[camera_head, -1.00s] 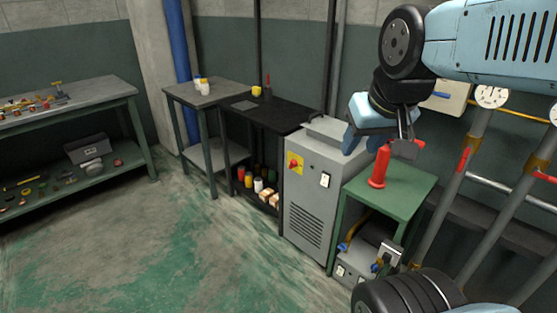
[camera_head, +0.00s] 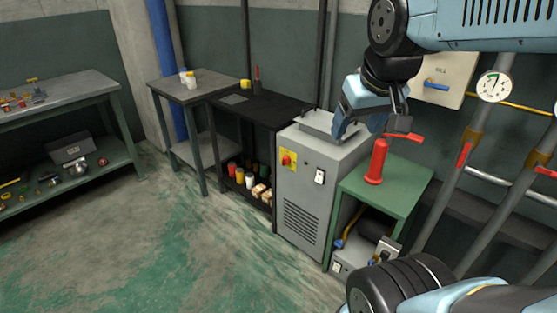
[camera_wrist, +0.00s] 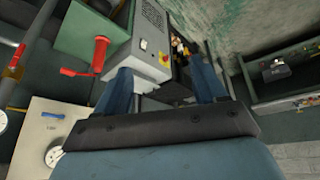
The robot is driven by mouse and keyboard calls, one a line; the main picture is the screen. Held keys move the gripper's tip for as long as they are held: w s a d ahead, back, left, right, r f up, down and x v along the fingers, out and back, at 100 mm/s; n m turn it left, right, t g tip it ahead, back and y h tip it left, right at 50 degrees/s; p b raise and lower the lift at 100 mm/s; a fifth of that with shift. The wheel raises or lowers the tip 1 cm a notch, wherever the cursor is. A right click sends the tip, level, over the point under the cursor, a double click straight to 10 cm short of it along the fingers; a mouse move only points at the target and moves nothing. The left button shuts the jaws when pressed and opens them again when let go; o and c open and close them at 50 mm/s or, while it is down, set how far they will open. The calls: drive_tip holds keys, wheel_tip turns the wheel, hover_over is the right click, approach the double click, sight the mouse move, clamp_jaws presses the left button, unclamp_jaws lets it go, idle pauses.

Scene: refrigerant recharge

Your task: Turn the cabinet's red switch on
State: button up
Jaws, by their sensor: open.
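The grey cabinet (camera_head: 308,200) stands near the centre of the head view, with a vented front. Its red switch (camera_head: 287,160) sits on a yellow plate at the upper left of the front. A white rocker switch (camera_head: 319,177) is to its right. My gripper (camera_head: 358,124) is open and empty, raised near the cabinet's top right and apart from the red switch. In the wrist view the red switch (camera_wrist: 163,58) shows small between the two blue fingers (camera_wrist: 162,85), beyond them. I cannot tell the switch's setting.
A green stand (camera_head: 405,190) right of the cabinet holds a red cylinder (camera_head: 376,162) close to my gripper. Pipes with a gauge (camera_head: 494,86) rise at the right. A black bench (camera_head: 270,108) adjoins the cabinet's left. Floor in front is clear.

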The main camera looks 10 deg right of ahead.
drive_tip(key=w+d+f+n+g+h, duration=0.1)
drive_tip(key=w+f+n+h, duration=0.4)
drive_tip(key=w, duration=0.6)
drive_tip(key=w+d+f+n+g, duration=0.1)
drive_tip(key=w+f+n+g, duration=0.15)
drive_tip(key=w+f, duration=0.65)
drive_tip(key=w+d+f+n+g+h, duration=0.1)
drive_tip(key=w+d+f+n+h, duration=0.3)
drive_tip(key=w, duration=1)
drive_tip(key=n+t+h, duration=0.4)
drive_tip(key=n+t, duration=0.8)
drive_tip(key=n, duration=1.1)
approach(283, 163)
drive_tip(key=shift+g, duration=0.25)
drive_tip(key=x, duration=1)
drive_tip(key=shift+w+d+r, duration=0.1)
drive_tip(key=shift+w, duration=0.05)
drive_tip(key=shift+c, duration=0.5)
